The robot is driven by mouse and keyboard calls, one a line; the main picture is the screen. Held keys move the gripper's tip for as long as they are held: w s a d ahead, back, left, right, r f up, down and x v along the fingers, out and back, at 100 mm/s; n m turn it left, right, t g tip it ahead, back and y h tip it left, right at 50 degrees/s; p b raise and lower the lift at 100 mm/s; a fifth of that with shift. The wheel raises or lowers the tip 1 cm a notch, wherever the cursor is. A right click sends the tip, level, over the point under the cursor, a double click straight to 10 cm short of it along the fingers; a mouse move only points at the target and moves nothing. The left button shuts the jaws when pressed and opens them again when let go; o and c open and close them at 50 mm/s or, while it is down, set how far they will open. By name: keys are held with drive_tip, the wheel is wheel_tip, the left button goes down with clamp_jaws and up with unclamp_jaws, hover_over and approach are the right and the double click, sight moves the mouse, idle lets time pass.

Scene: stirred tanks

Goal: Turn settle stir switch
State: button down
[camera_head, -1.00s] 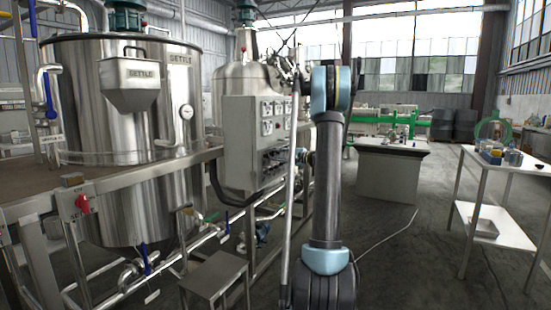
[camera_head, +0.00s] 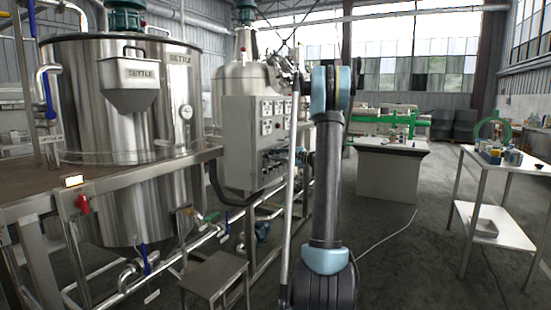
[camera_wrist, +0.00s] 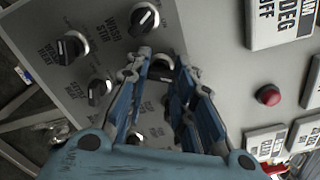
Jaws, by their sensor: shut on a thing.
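The settle stir switch (camera_wrist: 162,66) is a black and silver rotary knob on a grey panel in the wrist view. Its face is partly covered, and its label is mostly hidden. My gripper (camera_wrist: 163,78) is shut on this knob, with a blue finger on each side. The wash stir knob (camera_wrist: 145,18) is above it, and another knob (camera_wrist: 98,90) is to its left. In the head view the grey control cabinet (camera_head: 238,135) stands left of my arm; the gripped knob cannot be made out there.
A red button (camera_wrist: 268,95) and white label plates (camera_wrist: 280,18) are right of the knob. The steel settle tank (camera_head: 110,110) stands at left, with a step stool (camera_head: 215,275) below. A white-topped table (camera_head: 510,160) is at right. Floor between is open.

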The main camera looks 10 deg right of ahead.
drive_tip(key=c, duration=1.4)
unclamp_jaws()
drive_tip(key=shift+f, duration=0.1)
drive_tip(key=shift+o, duration=0.2)
drive_tip(key=v, duration=1.2)
drive_tip(key=shift+w, duration=0.1)
